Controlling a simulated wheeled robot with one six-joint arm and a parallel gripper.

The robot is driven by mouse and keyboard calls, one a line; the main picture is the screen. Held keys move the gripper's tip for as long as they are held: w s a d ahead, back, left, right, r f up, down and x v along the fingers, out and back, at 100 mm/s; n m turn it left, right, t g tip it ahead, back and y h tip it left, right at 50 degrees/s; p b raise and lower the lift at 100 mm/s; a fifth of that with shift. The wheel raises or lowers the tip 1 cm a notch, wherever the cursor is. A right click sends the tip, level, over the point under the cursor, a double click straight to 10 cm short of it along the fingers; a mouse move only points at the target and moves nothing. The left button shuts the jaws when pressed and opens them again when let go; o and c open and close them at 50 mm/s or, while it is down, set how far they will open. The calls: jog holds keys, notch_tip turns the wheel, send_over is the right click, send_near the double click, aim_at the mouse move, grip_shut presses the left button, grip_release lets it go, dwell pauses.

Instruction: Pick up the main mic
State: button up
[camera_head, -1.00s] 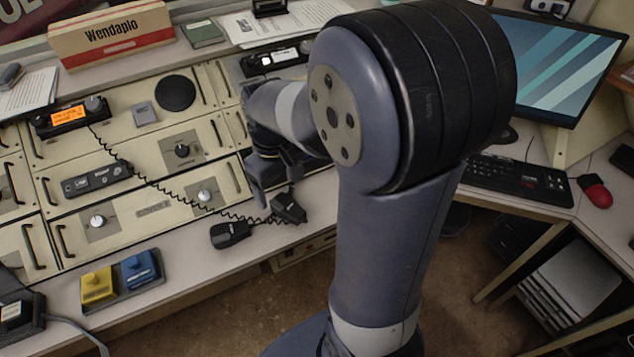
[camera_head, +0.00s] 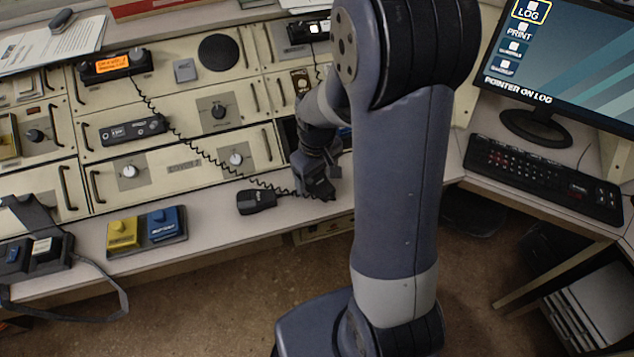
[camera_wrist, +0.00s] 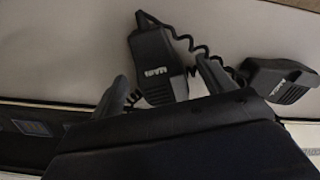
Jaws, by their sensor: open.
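The main mic (camera_wrist: 158,62) is a black hand mic with a white label, lying on the pale desk ledge. In the wrist view its body shows between the two fingers of my gripper (camera_wrist: 164,84), with a visible gap on each side. I cannot tell how far above the ledge the fingertips are. In the head view my gripper (camera_head: 317,178) is low over this mic and partly hides it. The gripper is open. A second black mic (camera_wrist: 282,80) lies to the right in the wrist view; in the head view it is left of my gripper (camera_head: 256,201).
Coiled cords run near the mics and up to a radio with an orange display (camera_head: 112,66). A yellow and blue button box (camera_head: 147,231) sits left on the ledge. Console panels (camera_head: 184,165) rise behind; the keyboard (camera_head: 543,180) and monitor (camera_head: 570,65) are at right.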

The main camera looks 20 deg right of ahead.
jog(key=shift+f, duration=0.35)
jog(key=shift+c, duration=0.3)
